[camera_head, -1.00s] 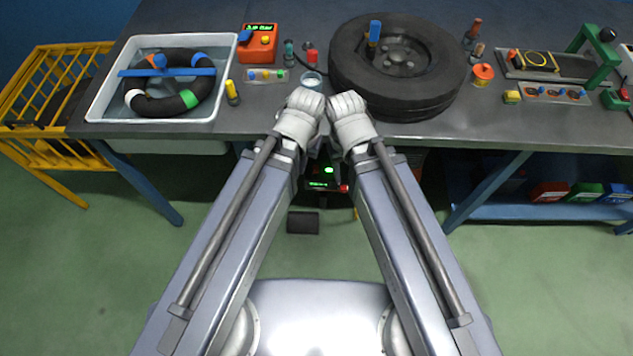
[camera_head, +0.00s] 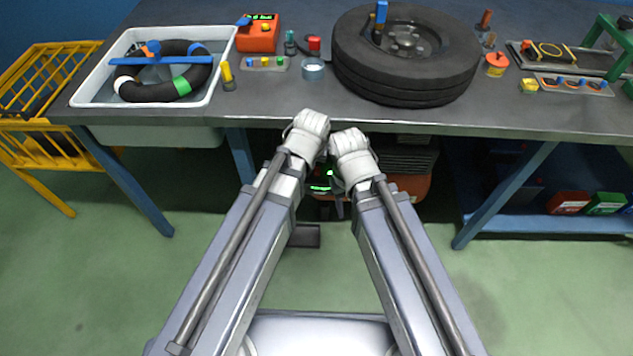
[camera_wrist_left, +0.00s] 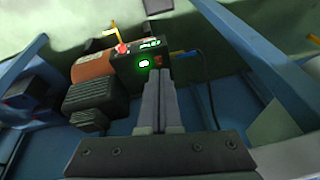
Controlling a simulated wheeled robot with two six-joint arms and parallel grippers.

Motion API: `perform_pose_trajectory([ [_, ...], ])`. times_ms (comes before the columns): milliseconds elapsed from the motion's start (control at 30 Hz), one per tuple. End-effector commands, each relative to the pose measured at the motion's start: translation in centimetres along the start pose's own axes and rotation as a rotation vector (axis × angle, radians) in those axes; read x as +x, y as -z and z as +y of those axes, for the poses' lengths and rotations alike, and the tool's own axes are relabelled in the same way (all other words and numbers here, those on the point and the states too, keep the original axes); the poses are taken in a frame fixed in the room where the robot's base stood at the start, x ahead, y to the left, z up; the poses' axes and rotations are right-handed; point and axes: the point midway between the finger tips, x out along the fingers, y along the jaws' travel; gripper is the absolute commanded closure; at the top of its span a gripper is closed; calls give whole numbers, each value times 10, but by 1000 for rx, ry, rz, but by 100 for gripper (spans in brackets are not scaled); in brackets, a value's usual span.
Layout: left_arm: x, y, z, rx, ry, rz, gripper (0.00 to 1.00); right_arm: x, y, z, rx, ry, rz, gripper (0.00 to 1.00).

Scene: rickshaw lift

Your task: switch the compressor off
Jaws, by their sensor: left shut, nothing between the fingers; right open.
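The compressor stands under the bench. In the left wrist view its black panel (camera_wrist_left: 136,60) carries a lit green display (camera_wrist_left: 150,43), a round green light (camera_wrist_left: 143,65) and a red knob (camera_wrist_left: 122,48). A small reddish-orange part (camera_wrist_left: 159,61) sits beside the green light. My left gripper (camera_wrist_left: 164,78) is shut and empty, its tips just in front of this part in the picture; I cannot tell if they touch. In the head view the compressor's orange body (camera_head: 412,188) shows partly behind my arms. My right gripper (camera_head: 338,203) points down, mostly hidden by its wrist.
The bench top (camera_head: 270,103) is above the compressor, with a white tub (camera_head: 217,88) and a tyre (camera_head: 400,90) on it. Blue bench legs (camera_head: 500,200) stand on both sides. A yellow cage (camera_head: 50,175) is at left. A dark cable (camera_wrist_left: 211,100) hangs right of the panel.

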Motion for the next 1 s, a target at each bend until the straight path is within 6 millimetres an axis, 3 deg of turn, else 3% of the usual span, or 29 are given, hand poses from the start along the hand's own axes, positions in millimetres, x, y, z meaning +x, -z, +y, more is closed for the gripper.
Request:
perform_pose_trajectory([
  [33,27,2,2,-13,0,24,100,27,2,-3,0,-1,0,50],
  [100,45,9,3,-33,-1,61,100,44,3,-4,0,-1,0,50],
  [300,94,30,6,-86,-7,164,100,93,6,-9,-1,-2,0,50],
  [500,130,48,6,-130,-14,251,100,131,8,-12,-1,-3,0,50],
  [700,148,58,7,-155,-22,303,100,151,9,-14,-2,-4,0,50],
  [1000,150,63,7,-163,-25,322,100,154,9,-14,-2,-4,0,50],
])
